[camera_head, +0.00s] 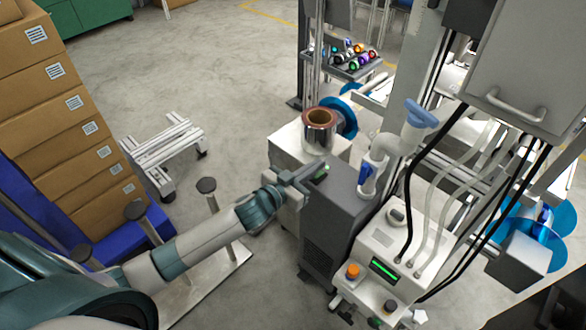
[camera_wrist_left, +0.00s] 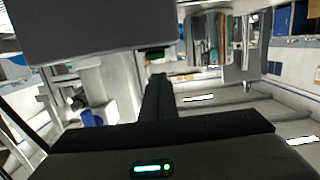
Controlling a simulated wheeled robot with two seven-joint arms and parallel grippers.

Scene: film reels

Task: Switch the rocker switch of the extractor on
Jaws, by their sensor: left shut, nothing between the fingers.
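The extractor (camera_head: 343,215) is a dark grey cabinet with a vented side, standing in the middle of the head view. A small green rocker switch (camera_head: 321,174) sits on a dark panel on its top left. My left gripper (camera_head: 316,166) is shut and empty, reaching in from the left with its fingertips close beside the switch. In the left wrist view the shut fingers (camera_wrist_left: 158,80) point at the extractor's grey body (camera_wrist_left: 95,30). A dark green patch, apparently the switch (camera_wrist_left: 155,54), shows just beyond the tips. I cannot tell touching from apart, nor the switch's position.
A copper-topped metal cylinder (camera_head: 320,130) stands behind. Stacked cardboard boxes (camera_head: 75,120) stand left.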

